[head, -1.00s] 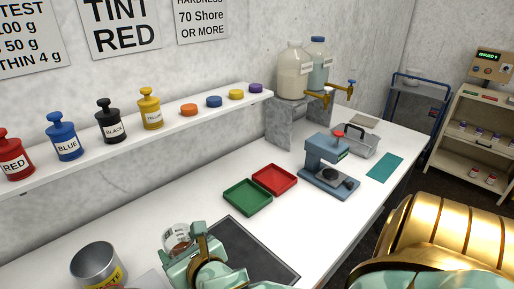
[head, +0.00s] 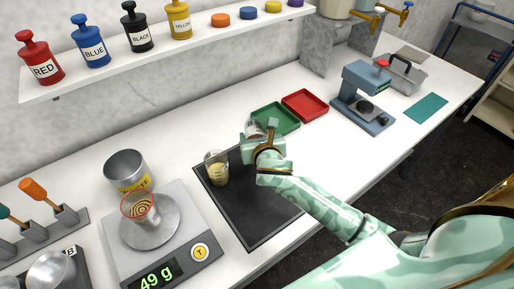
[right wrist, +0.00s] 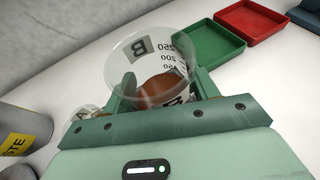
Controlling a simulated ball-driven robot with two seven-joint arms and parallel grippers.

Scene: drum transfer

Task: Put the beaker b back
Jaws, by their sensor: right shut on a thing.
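My right gripper (head: 258,140) is shut on beaker b (head: 254,129), at the back right corner of the black mat (head: 245,208), in front of the green tray. In the right wrist view, the clear beaker b (right wrist: 150,50) stands between my right gripper's fingers (right wrist: 160,90), marked B with a volume scale, with brown liquid low inside. Whether its base touches the mat is hidden. Beaker A (head: 216,172), with pale yellow contents, stands on the mat's back left part; its rim also shows in the right wrist view (right wrist: 78,113). My left gripper is out of view.
A scale (head: 185,262) reading 49 g bears a red-rimmed cup (head: 140,208). A metal waste can (head: 125,168) stands behind it. The green tray (head: 285,124) and red tray (head: 305,105) lie behind my gripper. A blue-grey press (head: 365,95) stands farther right. The mat's front is clear.

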